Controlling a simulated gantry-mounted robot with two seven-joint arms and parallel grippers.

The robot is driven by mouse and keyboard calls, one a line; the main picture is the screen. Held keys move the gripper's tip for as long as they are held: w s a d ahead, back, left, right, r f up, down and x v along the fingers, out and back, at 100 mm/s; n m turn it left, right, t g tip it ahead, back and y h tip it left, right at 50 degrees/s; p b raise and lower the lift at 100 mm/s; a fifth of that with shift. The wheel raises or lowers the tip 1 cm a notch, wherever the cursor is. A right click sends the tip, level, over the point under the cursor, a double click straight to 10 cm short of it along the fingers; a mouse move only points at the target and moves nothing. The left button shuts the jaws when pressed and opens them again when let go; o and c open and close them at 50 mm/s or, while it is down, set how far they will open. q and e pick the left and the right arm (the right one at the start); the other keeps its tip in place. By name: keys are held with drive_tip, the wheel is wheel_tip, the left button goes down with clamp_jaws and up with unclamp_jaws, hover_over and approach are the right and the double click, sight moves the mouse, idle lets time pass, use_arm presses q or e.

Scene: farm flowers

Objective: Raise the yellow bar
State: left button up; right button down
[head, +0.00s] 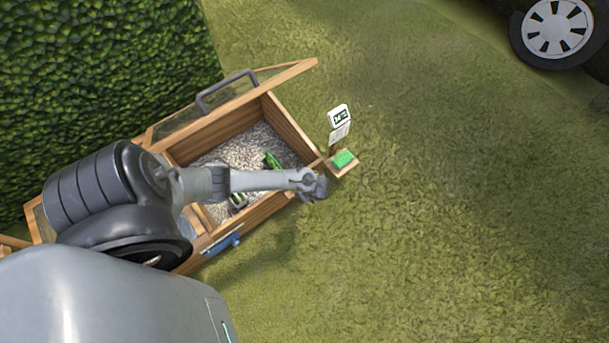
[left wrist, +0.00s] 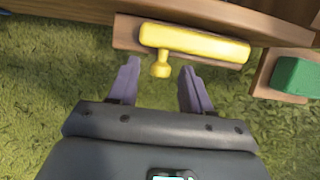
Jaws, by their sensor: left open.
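The yellow bar (left wrist: 200,43) is mounted on a wooden backing on the side of the wooden box, at the top of the left wrist view. A short yellow stem with a rounded end sticks out from it. My left gripper (left wrist: 159,78) is open, with one finger on either side of that stem's end; I cannot tell whether they touch it. In the head view my left gripper (head: 315,187) is at the box's right corner. The yellow bar is hidden there. My right gripper is not in view.
The wooden box (head: 285,128) has a raised glazed lid with a grey handle (head: 225,88) and holds gravel and small green items. A green pad (head: 343,159) and a small sign (head: 339,117) stand beside it. A blue handle (head: 222,245) is on its front. Open grass lies right.

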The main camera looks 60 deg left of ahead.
use_arm(q)
drive_tip(key=shift+c, duration=0.3)
clamp_jaws()
drive_tip(key=shift+r, duration=0.1)
